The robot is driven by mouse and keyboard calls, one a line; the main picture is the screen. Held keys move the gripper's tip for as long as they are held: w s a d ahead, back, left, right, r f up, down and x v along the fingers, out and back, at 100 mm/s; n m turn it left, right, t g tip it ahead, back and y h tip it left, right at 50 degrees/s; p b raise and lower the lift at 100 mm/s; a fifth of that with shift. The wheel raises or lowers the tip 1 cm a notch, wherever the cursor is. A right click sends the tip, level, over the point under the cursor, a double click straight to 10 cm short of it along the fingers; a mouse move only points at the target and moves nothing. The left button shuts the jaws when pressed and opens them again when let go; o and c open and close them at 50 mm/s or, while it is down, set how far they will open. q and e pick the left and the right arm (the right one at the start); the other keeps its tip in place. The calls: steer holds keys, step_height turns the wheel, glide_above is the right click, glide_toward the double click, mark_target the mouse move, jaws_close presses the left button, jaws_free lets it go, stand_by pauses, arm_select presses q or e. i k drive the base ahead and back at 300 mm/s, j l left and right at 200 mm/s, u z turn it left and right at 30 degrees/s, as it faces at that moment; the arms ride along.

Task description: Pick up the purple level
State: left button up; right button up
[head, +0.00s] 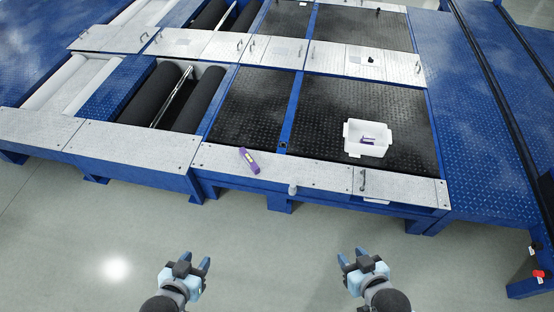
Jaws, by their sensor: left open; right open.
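The purple level (248,160) lies tilted on the silver front ledge of the roller tester, left of the middle of the head view. It has a light label or window on its side. My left gripper (193,262) is open and empty, below and to the left of the level, over the floor in front of the tester. My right gripper (353,256) is open and empty, below and to the right of the level, also over the floor. Both grippers are well apart from the level.
A white bin (352,131) with small purple items inside stands on the black plate to the right. A small pale knob (292,189) is at the ledge's front edge. Dark rollers (200,98) lie in an opening at left. A metal handle (363,181) stands on the ledge.

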mark_target(254, 166)
steer(key=j+z, duration=0.35)
steer(key=j, duration=0.15)
steer(key=j+z, duration=0.35)
steer(key=j, duration=0.15)
steer(key=k+j, duration=0.1)
steer(key=j, duration=0.4)
steer(key=j+z, duration=0.1)
steer(key=j, duration=0.35)
steer(key=k+j+z, duration=0.1)
steer(key=j, duration=0.4)
steer(key=k+j, duration=0.15)
steer(key=j, duration=0.3)
